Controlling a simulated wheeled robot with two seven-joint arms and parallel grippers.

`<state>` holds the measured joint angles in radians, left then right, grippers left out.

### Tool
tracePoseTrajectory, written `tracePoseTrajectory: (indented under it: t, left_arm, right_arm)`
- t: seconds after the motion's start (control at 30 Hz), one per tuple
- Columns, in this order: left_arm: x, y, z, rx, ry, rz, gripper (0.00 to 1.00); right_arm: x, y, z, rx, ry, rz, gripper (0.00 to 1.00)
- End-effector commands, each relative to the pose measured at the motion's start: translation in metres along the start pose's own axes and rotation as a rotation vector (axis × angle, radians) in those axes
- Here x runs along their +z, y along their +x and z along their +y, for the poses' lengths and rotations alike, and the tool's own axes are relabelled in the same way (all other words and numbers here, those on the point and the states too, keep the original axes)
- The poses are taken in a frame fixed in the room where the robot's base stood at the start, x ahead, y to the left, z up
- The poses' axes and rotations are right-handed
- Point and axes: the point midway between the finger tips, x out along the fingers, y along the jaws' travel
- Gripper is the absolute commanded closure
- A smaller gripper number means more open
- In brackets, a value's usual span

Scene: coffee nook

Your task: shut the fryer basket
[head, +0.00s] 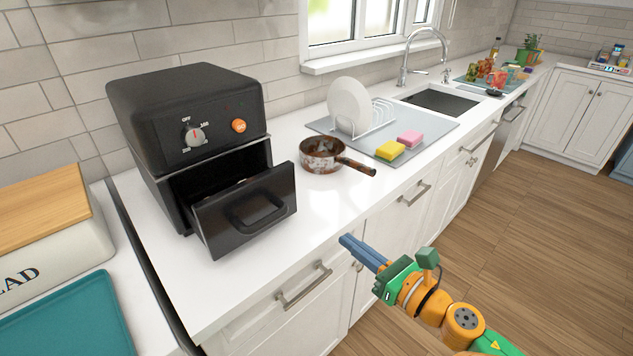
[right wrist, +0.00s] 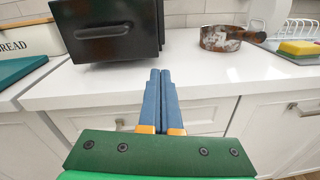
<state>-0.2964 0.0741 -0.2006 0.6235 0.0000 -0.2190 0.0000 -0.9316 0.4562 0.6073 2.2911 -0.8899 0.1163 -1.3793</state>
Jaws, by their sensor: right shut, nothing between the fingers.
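The black air fryer (head: 185,110) stands on the white counter at the left in the head view. Its basket (head: 262,220) is pulled out toward the front right, with a gap behind its front panel and a loop handle on it. In the right wrist view the basket front (right wrist: 105,35) shows at the upper left. My right gripper (head: 352,241) is shut and empty, in front of the counter edge and apart from the basket, to its lower right. In the right wrist view my right gripper (right wrist: 160,75) points at the counter, right of the basket. My left gripper is not in view.
A rusty saucepan (head: 320,158) stands right of the fryer, its handle pointing right. Beyond it are a dish rack (head: 375,118) and sponges (head: 390,151). A bread box (head: 50,260) and teal tray (head: 70,320) lie at the left. The counter before the saucepan is clear.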

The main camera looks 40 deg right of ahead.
Motion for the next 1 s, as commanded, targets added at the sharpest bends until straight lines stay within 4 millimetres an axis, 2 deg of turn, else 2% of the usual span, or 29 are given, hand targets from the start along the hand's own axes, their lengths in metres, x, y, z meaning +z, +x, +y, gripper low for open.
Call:
tracePoseTrajectory:
  t: [0.03, 0.1, 0.27, 0.7, 0.83, 1.0]
  left_arm:
    - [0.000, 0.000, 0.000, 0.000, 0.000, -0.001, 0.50]
    - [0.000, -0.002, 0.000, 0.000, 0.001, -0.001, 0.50]
    - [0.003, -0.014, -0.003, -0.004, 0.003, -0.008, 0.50]
    - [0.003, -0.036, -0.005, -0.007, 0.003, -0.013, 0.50]
    - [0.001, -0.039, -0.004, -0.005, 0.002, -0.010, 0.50]
    - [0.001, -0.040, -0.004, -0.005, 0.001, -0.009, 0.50]
  right_arm:
    - [0.012, 0.000, 0.012, 0.037, -0.080, -0.017, 1.00]
    - [0.021, 0.002, 0.021, 0.062, -0.139, -0.031, 1.00]
    - [0.026, 0.025, 0.024, 0.068, -0.148, -0.035, 1.00]
    - [0.027, 0.117, 0.027, 0.058, -0.140, -0.035, 1.00]
    - [0.026, 0.132, 0.028, 0.057, -0.138, -0.034, 1.00]
    - [0.024, 0.139, 0.028, 0.058, -0.138, -0.031, 1.00]
